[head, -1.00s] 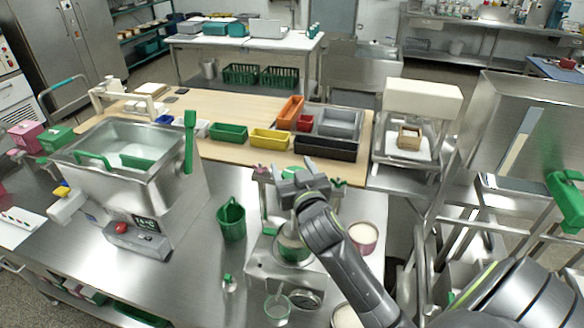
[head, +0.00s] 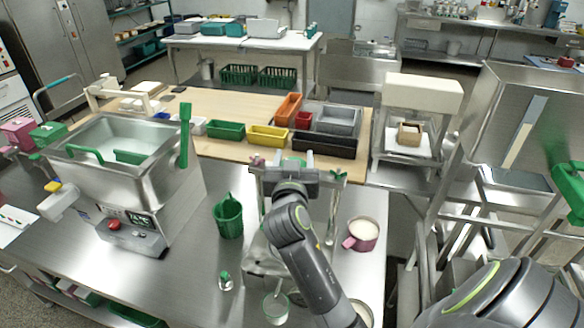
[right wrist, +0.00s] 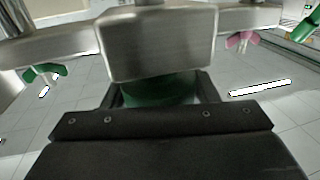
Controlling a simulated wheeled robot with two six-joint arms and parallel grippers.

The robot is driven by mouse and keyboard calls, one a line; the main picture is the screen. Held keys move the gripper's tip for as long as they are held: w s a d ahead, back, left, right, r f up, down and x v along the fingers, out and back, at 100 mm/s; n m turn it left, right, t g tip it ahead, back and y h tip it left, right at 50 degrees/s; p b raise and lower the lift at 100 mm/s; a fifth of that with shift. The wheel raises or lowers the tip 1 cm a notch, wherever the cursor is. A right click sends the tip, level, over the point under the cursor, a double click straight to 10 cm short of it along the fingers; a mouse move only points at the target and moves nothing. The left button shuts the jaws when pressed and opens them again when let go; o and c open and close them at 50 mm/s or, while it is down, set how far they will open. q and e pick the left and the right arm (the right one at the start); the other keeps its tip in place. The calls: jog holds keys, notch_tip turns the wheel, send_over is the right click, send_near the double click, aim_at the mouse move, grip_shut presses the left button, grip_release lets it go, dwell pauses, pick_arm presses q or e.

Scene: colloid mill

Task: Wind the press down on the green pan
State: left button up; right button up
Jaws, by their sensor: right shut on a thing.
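The press (head: 333,212) is a metal frame with upright posts and a crossbar, standing on the steel bench in the head view. It has a pink wing nut (head: 257,161) at the left and a green one (head: 339,175) at the right. My right gripper (head: 290,168) is at the top middle of the press. In the right wrist view its dark fingers close on a green part (right wrist: 160,92) just by a metal block (right wrist: 157,45), seemingly the press's knob. My arm hides the green pan in the head view. My left gripper is not in view.
A pink pan (head: 362,235) with white contents stands right of the press. A green jug (head: 229,217) stands at its left, and a glass beaker (head: 275,308) in front. The steel mill (head: 130,180) fills the left. Bare bench lies between mill and jug.

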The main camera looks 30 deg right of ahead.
jog(key=m+g+h+b, duration=0.3)
jog(key=shift+s+d+f+g+h, duration=0.1)
jog(key=shift+f+g+h, duration=0.05)
jog(key=shift+g+h, duration=0.15)
jog(key=shift+s+d+r+m+g+h+b, duration=0.1)
jog(key=shift+m+g+h+b, duration=0.3)
jog(key=shift+m+g+b, duration=0.25)
jog(key=shift+s+d+r+m+g+h+b, duration=0.1)
jog(key=shift+m+g+h+b, duration=0.35)
jog(key=shift+g+b, duration=0.25)
jog(key=o, duration=1)
